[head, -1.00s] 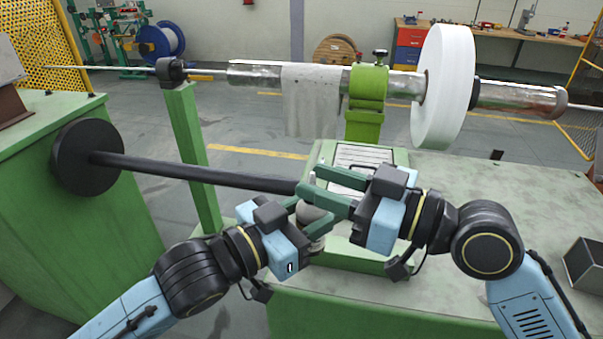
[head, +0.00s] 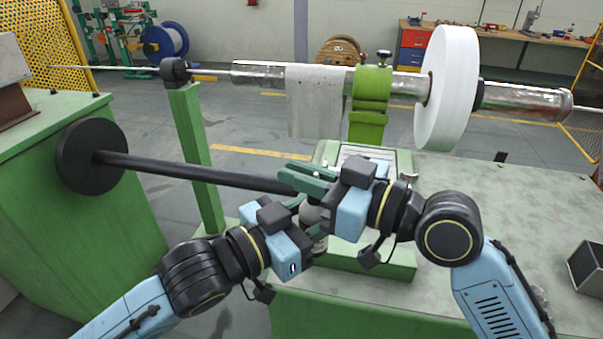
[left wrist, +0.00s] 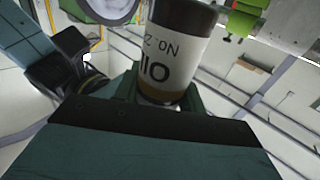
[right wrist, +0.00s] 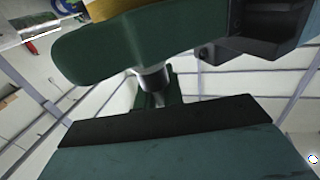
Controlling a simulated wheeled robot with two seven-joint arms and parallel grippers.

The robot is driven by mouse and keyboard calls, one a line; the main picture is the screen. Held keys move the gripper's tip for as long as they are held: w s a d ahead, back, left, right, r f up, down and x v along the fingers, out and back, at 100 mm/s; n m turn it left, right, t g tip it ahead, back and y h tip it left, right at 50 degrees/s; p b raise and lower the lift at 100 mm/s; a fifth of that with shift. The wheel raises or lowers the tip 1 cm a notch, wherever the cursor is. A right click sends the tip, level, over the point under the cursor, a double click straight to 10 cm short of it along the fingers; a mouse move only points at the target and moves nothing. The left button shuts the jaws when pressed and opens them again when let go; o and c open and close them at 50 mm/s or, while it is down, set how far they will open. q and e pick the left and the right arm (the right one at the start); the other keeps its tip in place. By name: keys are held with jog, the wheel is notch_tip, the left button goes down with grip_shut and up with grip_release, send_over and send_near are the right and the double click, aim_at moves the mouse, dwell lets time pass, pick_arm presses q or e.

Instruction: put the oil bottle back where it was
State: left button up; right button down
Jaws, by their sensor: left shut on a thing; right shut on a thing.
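The oil bottle (head: 311,214) is mostly hidden behind my grippers in the head view. In the left wrist view its white label (left wrist: 172,45) reads "OIL No.2", upside down, with brown bands around it. My left gripper (head: 306,221) is shut on the bottle's body. My right gripper (head: 300,180) comes in from the right, just above the left one, and is shut at the bottle's upper end. In the right wrist view a narrow silvery part (right wrist: 153,79) shows by its green fingers, with a yellowish surface (right wrist: 115,8) beyond.
A green bench (head: 490,220) spreads to the right, with a small dark box (head: 587,267) at its edge. A dark bar (head: 205,174) runs behind my grippers from a black disc (head: 90,156). Above are a grey cloth (head: 314,100) on a shaft and a white disc (head: 447,90).

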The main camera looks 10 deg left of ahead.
pick_arm(q)
jog(key=o, duration=1.2)
jog(key=shift+c, duration=0.2)
